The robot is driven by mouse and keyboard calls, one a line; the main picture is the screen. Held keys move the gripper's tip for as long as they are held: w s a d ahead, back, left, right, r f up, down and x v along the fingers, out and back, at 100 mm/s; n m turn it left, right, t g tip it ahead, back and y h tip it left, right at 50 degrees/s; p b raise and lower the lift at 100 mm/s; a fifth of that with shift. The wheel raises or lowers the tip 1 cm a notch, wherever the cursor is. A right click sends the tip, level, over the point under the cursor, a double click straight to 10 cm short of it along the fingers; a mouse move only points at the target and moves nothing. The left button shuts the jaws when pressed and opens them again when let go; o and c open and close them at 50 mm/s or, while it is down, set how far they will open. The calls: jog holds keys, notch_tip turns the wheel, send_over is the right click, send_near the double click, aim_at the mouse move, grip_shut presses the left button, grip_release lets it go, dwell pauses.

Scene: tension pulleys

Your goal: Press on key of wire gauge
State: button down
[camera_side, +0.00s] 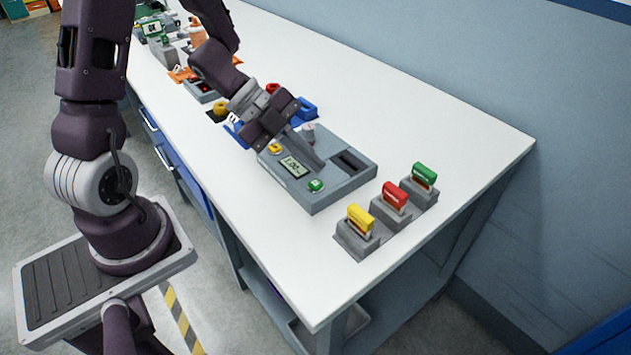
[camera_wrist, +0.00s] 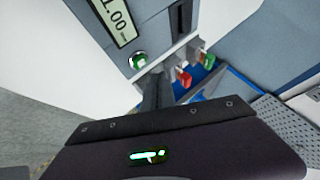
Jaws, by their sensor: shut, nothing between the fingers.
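The wire gauge (camera_side: 330,199) is a grey box on the white table, with a lit display (camera_side: 294,167) reading 1.00. A green key (camera_side: 316,185) sits on its top near the front corner, and a yellow key (camera_side: 275,147) is at the other end of the display. The green key also shows in the wrist view (camera_wrist: 138,60), just below the display (camera_wrist: 115,20). My gripper (camera_side: 319,165) is shut and empty, pointing down over the gauge. Its fingertips are close to the green key, apparently a little behind and above it. Contact is not visible.
A dark slot (camera_side: 349,162) lies in the gauge's right part. Grey holders with yellow (camera_side: 361,217), red (camera_side: 395,195) and green (camera_side: 425,173) handled pieces stand to the right. Other devices (camera_side: 200,88) crowd the table beyond my arm. The table's right end is clear.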

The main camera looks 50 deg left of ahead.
aim_at(310, 182)
jog(key=shift+f, duration=0.75)
jog(key=shift+f, duration=0.1)
dwell(1.4)
jog(key=shift+f, duration=0.3)
jog(key=shift+f, duration=0.4)
dwell(0.6)
jog(key=shift+r, duration=0.8)
jog(key=shift+r, duration=2.55)
